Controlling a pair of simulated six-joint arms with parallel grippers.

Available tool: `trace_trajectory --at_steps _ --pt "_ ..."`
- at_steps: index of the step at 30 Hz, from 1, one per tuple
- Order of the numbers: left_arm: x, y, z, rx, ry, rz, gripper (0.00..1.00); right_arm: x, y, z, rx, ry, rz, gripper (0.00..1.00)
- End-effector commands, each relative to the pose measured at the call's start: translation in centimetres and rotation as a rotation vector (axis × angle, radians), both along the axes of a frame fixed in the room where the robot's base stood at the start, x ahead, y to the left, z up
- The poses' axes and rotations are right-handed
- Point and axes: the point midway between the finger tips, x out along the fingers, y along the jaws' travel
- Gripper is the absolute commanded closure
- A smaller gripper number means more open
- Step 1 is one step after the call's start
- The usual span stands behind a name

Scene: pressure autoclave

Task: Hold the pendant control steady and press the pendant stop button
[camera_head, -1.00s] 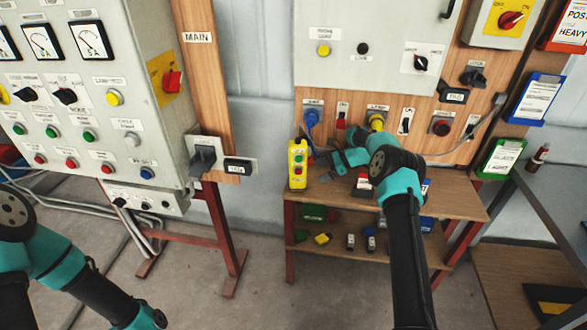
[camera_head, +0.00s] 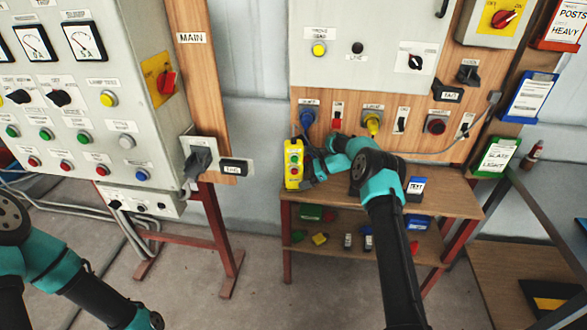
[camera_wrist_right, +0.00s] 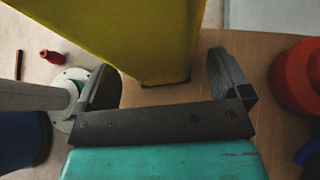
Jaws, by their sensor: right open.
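The yellow pendant control (camera_head: 293,165) stands upright at the left end of the wooden bench, with small coloured buttons on its front. The buttons are too small to read. My right gripper (camera_head: 306,170) is right beside the pendant, on its right side. In the right wrist view, the open fingers of the right gripper (camera_wrist_right: 161,66) lie on either side of the pendant's lower end (camera_wrist_right: 140,35), with a gap visible on the right. The pendant's button face cannot be made out there. My left arm shows at the lower left, but its gripper is out of frame.
The wooden bench (camera_head: 450,203) carries a dark labelled block (camera_head: 416,188) to the right, with loose parts on its lower shelf. A backboard with plugs and switches rises behind, including a blue plug (camera_head: 307,118). A grey panel (camera_head: 70,110) stands at left.

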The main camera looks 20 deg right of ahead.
Motion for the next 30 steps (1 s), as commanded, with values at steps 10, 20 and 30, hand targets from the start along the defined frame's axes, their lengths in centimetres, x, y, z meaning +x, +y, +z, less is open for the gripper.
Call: trace_trajectory --at_steps 10,20,30 --pt "0.0 0.0 0.0 0.0 0.0 0.0 1.0 0.8 2.5 -1.4 0.0 0.0 0.001 0.05" --pt "0.0 0.0 0.0 0.0 0.0 0.0 1.0 0.8 2.7 -1.5 0.0 0.0 0.001 0.05" --pt "0.0 0.0 0.0 0.0 0.0 0.0 1.0 0.8 2.6 -1.5 0.0 0.0 0.001 0.36"
